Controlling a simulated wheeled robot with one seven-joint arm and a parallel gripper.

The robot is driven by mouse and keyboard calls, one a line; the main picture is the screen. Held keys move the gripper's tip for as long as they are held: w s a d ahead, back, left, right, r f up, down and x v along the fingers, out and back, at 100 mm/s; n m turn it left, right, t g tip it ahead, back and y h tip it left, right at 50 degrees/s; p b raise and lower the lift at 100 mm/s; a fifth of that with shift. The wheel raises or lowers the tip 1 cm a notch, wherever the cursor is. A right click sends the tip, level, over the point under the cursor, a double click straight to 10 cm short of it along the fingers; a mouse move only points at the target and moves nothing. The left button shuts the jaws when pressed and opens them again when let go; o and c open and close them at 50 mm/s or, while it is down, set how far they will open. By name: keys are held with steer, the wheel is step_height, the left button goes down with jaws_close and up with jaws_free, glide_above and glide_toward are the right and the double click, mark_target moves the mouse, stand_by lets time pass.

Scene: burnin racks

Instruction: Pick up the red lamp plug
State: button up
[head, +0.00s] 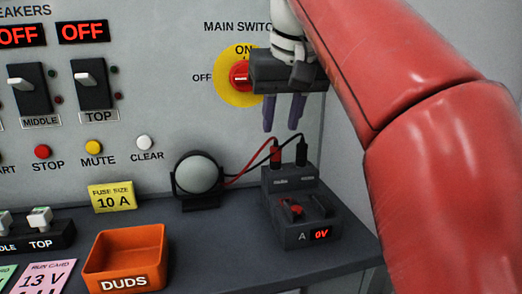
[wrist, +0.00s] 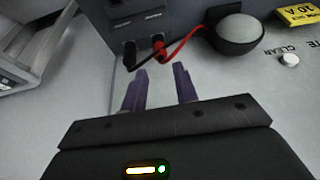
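The red lamp plug (head: 276,156) stands upright in the top of a dark grey meter box (head: 290,232), with a red lead running left to a round lamp (head: 197,174). It also shows in the wrist view (wrist: 158,43), at the top centre. A black plug (head: 301,153) stands just to its right in the head view, in the same box. My gripper (head: 281,129) points down above the two plugs. Its two purple fingers are apart with nothing between them, and they also show in the wrist view (wrist: 160,70). The fingers appear apart from the red plug.
The meter box has a red knob and a display reading 0V. An orange DUDS bin (head: 125,259) sits on the dark bench to the left. The wall panel behind holds a red main switch (head: 239,77) close to my gripper. A yellow fuse card (head: 113,196) stands left of the lamp.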

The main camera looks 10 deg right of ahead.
mark_target(276, 147)
steer(key=x, duration=0.3)
steer(key=b+x, duration=0.1)
steer(key=x, duration=0.3)
steer(key=shift+s+f, duration=0.15)
steer(key=shift+f, duration=0.1)
steer(key=c, duration=0.6)
steer(key=shift+o, duration=0.2)
steer(key=shift+r, duration=0.1)
steer(key=shift+r+p, duration=0.5)
steer(key=shift+r, duration=4.45)
